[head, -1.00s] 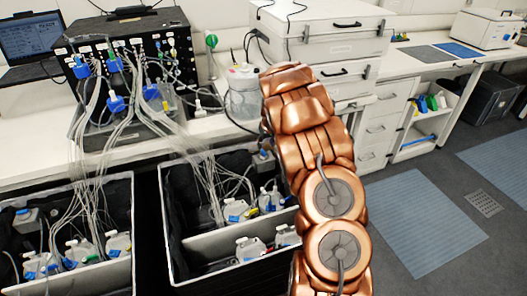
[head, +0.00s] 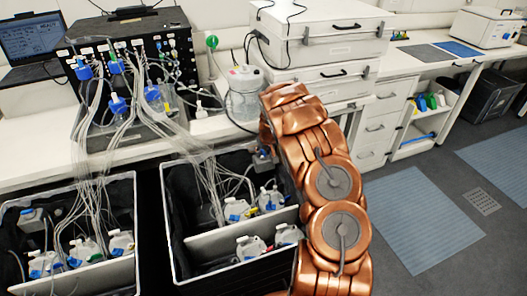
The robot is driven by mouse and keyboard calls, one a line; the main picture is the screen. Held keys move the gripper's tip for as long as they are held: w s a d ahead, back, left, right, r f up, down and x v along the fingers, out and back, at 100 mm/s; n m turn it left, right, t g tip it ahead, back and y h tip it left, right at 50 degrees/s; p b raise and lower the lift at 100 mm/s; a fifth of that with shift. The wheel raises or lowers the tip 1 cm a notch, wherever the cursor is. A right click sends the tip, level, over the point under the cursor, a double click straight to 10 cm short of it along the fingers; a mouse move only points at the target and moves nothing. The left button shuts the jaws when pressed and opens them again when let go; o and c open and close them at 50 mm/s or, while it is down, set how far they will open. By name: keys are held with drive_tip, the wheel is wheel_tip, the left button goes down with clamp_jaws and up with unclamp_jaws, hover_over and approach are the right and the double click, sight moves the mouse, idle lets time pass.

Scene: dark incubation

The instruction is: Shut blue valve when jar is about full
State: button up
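A clear jar (head: 243,102) with a pale lid stands on the bench just left of my arm; its fill level is not clear. More blue fittings, such as one at upper left (head: 83,72), sit on the rack's front. I cannot tell which blue part is the valve. My copper arm rises at centre right and bends away; my gripper is hidden or out of view.
Two black crates, left (head: 133,215) and right (head: 172,240), hold several white bottles below the bench, with many thin tubes running down into them. White cases (head: 315,35) stand behind my arm. A laptop (head: 32,40) is at far left.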

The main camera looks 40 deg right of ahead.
clamp_jaws()
